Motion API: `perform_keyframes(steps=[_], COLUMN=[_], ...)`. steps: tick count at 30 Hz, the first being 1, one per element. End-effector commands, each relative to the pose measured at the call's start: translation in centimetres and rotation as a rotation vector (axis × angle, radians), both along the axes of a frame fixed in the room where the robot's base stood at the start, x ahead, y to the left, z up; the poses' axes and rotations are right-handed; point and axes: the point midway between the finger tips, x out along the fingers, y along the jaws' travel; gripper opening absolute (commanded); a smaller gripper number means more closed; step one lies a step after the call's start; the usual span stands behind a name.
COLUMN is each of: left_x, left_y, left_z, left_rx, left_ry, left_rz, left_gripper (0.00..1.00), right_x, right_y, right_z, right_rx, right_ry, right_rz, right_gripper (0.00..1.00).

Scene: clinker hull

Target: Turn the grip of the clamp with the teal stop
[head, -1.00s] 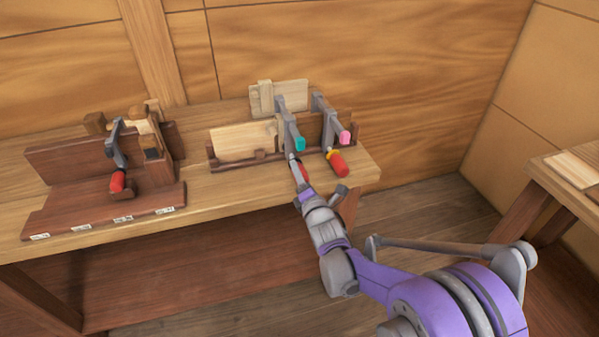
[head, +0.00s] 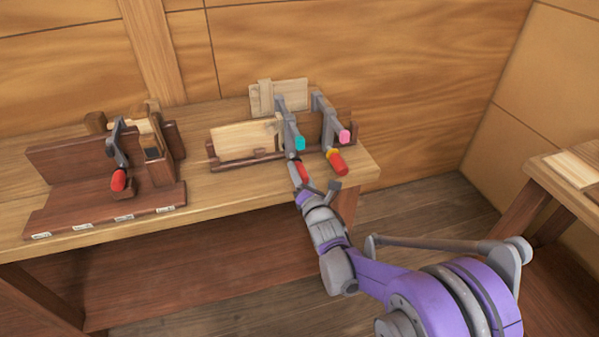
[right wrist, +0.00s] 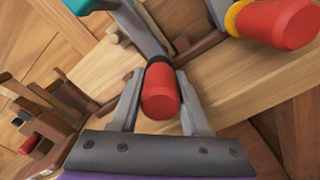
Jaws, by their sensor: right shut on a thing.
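The clamp with the teal stop (head: 299,143) has a grey bar (head: 284,118) and stands at the bench's front right. Its red grip (head: 303,174) is partly hidden by my right gripper in the head view. In the right wrist view the red grip (right wrist: 160,92) has a black collar and sits between my fingers. The teal stop (right wrist: 85,5) shows at the top left edge there. My right gripper (right wrist: 158,88) is shut on this grip. My left gripper is out of view.
A second clamp with a pink stop (head: 344,137) and a yellow-collared red grip (head: 337,162) stands close on the right. A dark wooden rack (head: 100,207) with another red-gripped clamp (head: 118,180) is at the left.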

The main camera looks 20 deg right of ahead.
Motion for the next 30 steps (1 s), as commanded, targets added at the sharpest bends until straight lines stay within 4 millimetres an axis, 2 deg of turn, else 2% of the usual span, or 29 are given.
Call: perform_keyframes(steps=[4,5,9,20,23,30], left_x=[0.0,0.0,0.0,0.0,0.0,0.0], left_y=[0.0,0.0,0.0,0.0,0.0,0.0], left_z=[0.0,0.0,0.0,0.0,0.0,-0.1], left_rx=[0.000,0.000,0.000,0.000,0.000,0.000], left_ry=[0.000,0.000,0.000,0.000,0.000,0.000], left_rz=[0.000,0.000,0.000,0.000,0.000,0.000], left_gripper=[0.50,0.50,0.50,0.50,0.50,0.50], right_x=[0.1,0.1,0.1,-0.4,-1.7,-6.6], right_y=[0.0,0.0,0.0,0.0,-0.1,-0.2], right_z=[0.2,0.2,0.1,0.1,0.1,0.1], right_rx=[0.001,0.001,0.001,0.002,0.002,0.001], right_ry=[-0.004,-0.004,-0.003,-0.001,-0.001,-0.001], right_rz=[0.000,0.000,0.000,0.000,0.000,0.000], right_gripper=[0.00,0.52,0.77,0.77,0.77,0.77])
